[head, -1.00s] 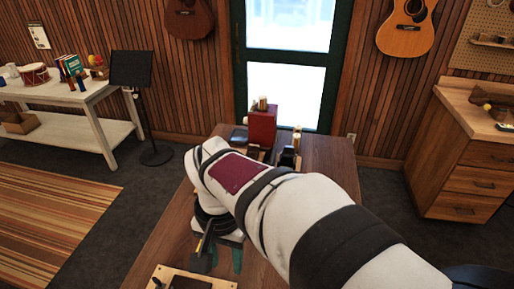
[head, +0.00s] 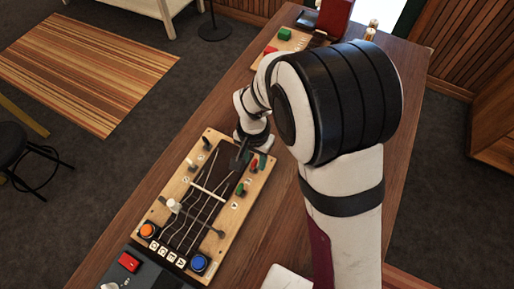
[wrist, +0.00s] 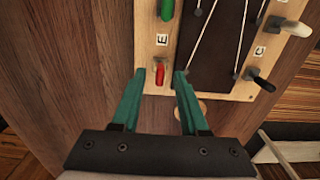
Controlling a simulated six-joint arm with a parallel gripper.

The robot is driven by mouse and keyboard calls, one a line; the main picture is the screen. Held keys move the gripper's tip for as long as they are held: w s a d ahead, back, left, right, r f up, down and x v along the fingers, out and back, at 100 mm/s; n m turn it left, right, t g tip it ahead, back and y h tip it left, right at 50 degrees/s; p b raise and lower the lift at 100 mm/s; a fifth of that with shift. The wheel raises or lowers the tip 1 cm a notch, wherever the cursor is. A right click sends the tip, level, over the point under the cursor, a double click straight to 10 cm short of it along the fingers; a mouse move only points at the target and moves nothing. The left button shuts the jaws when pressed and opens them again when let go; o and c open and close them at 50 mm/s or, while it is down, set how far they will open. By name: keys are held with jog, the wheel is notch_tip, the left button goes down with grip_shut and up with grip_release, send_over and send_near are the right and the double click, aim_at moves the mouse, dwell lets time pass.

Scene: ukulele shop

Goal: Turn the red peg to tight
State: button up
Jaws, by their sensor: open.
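The red peg (wrist: 160,74) stands at the edge of the wooden peg board (wrist: 148,40), beside the label E. In the wrist view it sits just ahead of my gripper (wrist: 159,78), between the lines of the two teal fingers and nearer the left one. The fingers are apart and hold nothing. In the head view my gripper (head: 253,160) is over the far right end of the board (head: 222,228), and the fingers and wrist partly crowd the red peg there. I cannot tell from these views how far the peg is turned.
A green peg (wrist: 167,8) stands farther along the same side. A black peg (wrist: 262,80) and a white peg (wrist: 294,27) stand on the opposite side. Strings run along the dark middle. An orange button (head: 148,230) and blue button (head: 198,263) are at the board's near end.

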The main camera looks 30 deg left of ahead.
aim_at(254, 162)
grip_shut()
jog(key=shift+n, duration=0.3)
jog(key=n, duration=0.5)
jog(key=shift+n, duration=0.3)
jog(key=n, duration=0.6)
dwell(0.6)
grip_release()
notch_tip(254, 162, up, 16)
dwell(0.5)
